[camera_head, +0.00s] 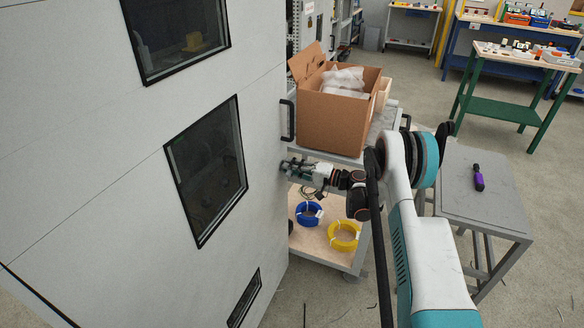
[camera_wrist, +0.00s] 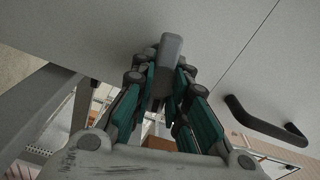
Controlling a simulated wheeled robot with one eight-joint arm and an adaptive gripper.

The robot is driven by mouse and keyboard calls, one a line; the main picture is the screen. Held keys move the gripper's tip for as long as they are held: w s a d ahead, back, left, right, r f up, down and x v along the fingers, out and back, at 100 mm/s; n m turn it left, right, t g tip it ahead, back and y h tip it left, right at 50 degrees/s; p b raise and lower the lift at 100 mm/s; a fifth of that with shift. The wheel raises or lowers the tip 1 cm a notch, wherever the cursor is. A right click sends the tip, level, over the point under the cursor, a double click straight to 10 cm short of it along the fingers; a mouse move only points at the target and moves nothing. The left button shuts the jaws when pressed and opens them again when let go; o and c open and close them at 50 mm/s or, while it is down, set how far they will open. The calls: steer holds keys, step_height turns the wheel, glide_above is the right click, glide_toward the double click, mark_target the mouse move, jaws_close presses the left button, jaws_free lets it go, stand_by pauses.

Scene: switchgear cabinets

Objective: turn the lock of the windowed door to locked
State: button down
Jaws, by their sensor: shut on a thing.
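The windowed door (camera_head: 130,190) is a large light-grey panel with dark windows, filling the left of the head view. Its face also spans the top of the wrist view (camera_wrist: 75,30). My gripper (camera_head: 288,168) is at the door's right edge, below the black door handle. In the wrist view my gripper (camera_wrist: 166,78) is shut on a grey lock knob (camera_wrist: 171,46) that stands out from the door face. The fingers hide its lower part, and I cannot tell from it whether the lock is turned to locked.
A black door handle (camera_wrist: 265,122) is right of the gripper in the wrist view. A cart with an open cardboard box (camera_head: 335,118), a blue coil (camera_head: 309,213) and a yellow coil (camera_head: 343,236) stands close behind the gripper. A grey table (camera_head: 470,205) holds a purple-handled tool (camera_head: 478,178).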

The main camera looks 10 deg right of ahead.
steer(key=shift+d+f+m, duration=0.1)
steer(key=shift+m, duration=1)
steer(key=c, duration=1.6)
jaws_free()
steer(key=shift+o, duration=0.2)
steer(key=v, duration=1.2)
